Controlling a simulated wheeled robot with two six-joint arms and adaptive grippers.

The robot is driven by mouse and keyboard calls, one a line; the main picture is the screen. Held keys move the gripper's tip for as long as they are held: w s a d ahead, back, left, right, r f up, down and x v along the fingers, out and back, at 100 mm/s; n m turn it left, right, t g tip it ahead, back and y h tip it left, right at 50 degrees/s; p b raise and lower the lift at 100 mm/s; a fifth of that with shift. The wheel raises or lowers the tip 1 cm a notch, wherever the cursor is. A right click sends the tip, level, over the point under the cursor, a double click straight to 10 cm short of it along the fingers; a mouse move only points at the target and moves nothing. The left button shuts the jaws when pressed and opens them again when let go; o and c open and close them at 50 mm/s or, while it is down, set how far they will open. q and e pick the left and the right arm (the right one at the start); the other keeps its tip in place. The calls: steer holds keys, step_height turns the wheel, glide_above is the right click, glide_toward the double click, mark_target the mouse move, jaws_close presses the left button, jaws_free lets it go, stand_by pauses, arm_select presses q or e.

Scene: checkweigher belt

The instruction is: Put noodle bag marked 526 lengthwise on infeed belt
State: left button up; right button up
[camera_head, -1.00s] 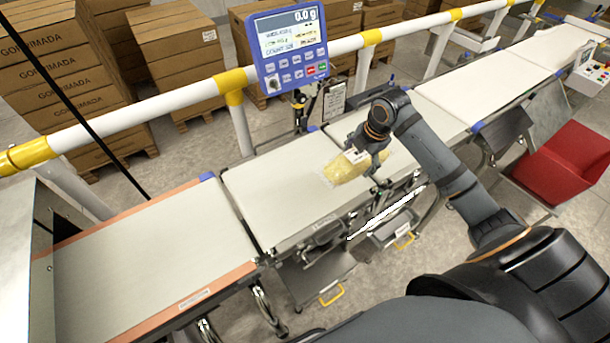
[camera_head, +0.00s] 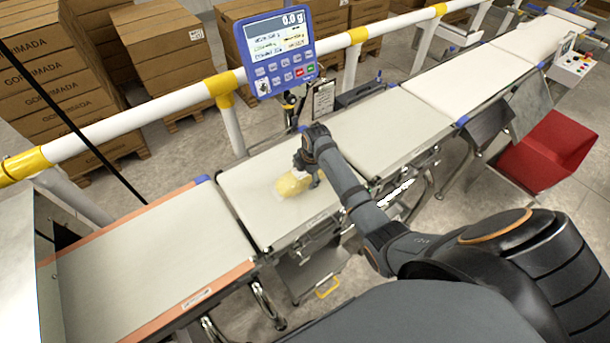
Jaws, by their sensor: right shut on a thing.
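A yellow noodle bag (camera_head: 291,185) with clear ends is in my right gripper (camera_head: 309,177). The gripper is shut on it at its right side. The bag is over the pale belt section (camera_head: 243,208) in front of the blue weight display; I cannot tell if it touches the belt. Its long side runs roughly along the belt line. No number on the bag can be read. A pale belt with orange edges (camera_head: 150,262) is at the lower left. My left gripper is not in view.
The blue display (camera_head: 279,52) reads 0.0 g behind the belts. A white and yellow guard rail (camera_head: 180,100) runs along the back. More pale belts (camera_head: 385,122) continue to the upper right. A red bin (camera_head: 548,150) stands at the right. The orange-edged belt is empty.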

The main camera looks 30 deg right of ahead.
mark_target(310, 179)
steer(key=shift+f, duration=0.4)
steer(key=shift+w+d+f, duration=0.1)
steer(key=shift+f, duration=0.25)
steer(key=o, duration=1.6)
steer(key=shift+f, duration=0.1)
steer(key=shift+c, duration=0.2)
steer(key=b+v, duration=0.1)
steer(key=v, duration=1.1)
